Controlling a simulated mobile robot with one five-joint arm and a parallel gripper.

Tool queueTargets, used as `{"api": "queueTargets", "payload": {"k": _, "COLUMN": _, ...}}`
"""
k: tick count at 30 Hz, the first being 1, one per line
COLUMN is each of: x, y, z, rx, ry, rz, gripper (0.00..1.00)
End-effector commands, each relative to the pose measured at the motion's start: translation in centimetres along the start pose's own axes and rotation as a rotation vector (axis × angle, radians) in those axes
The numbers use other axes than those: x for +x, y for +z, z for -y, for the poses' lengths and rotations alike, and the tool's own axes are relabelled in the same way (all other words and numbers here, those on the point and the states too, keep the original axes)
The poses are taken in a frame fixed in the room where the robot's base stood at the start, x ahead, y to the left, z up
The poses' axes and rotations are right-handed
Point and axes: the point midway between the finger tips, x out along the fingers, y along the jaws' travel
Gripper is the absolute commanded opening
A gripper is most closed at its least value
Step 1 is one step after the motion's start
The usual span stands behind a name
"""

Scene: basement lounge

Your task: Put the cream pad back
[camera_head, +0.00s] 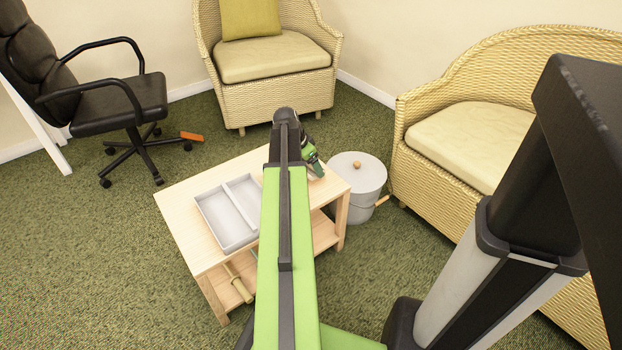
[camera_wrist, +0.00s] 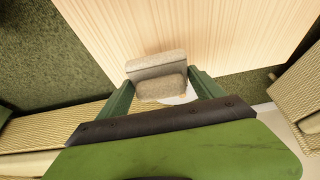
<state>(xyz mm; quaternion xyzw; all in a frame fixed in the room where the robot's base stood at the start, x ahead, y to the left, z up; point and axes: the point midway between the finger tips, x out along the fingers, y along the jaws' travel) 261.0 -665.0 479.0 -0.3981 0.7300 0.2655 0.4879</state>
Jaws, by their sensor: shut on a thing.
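My gripper (camera_wrist: 162,80) is shut on a cream, rough-looking pad (camera_wrist: 157,65), with one green finger at each side of it. The pad shows as two blocky parts in the wrist view. In the head view my gripper (camera_head: 312,162) is over the right back part of the low wooden table (camera_head: 185,205), and the pad is hard to make out there. I cannot tell whether the pad touches the tabletop. A pale grey tray (camera_head: 229,240) with two compartments sits on the table, left of my arm, and looks empty.
A grey lidded pot (camera_head: 357,178) stands on the floor right of the table. A rod-like item (camera_head: 238,285) lies on the lower shelf. Wicker armchairs (camera_head: 275,98) and (camera_head: 440,150) stand behind and right; an office chair (camera_head: 125,100) stands left. An orange item (camera_head: 192,136) is near it.

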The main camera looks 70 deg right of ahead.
Motion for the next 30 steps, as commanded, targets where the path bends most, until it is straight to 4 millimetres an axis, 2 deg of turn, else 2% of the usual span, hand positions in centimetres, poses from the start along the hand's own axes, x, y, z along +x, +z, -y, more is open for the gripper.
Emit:
{"api": "queueTargets", "payload": {"k": 5, "x": 0.5, "y": 0.3, "z": 0.1, "rx": 0.0, "ry": 0.0, "rz": 0.0, "gripper": 0.44}}
{"api": "queueTargets", "payload": {"k": 12, "x": 4.1, "y": 1.7, "z": 0.0, "rx": 0.0, "ry": 0.0, "rz": 0.0, "gripper": 0.44}}
{"api": "queueTargets", "payload": {"k": 18, "x": 3.6, "y": 1.6, "z": 0.0, "rx": 0.0, "ry": 0.0, "rz": 0.0, "gripper": 0.44}}
{"api": "queueTargets", "payload": {"k": 23, "x": 4.0, "y": 1.8, "z": 0.1, "rx": -0.001, "ry": 0.0, "rz": 0.0, "gripper": 0.44}}
{"api": "queueTargets", "payload": {"k": 24, "x": 4.0, "y": 1.7, "z": 0.1, "rx": -0.001, "ry": 0.0, "rz": 0.0, "gripper": 0.79}}
{"api": "queueTargets", "payload": {"k": 28, "x": 3.9, "y": 1.7, "z": 0.1, "rx": -0.001, "ry": -0.001, "rz": 0.0, "gripper": 0.96}}
{"api": "queueTargets", "payload": {"k": 30, "x": 3.9, "y": 1.7, "z": 0.1, "rx": -0.001, "ry": -0.001, "rz": 0.0, "gripper": 0.98}}
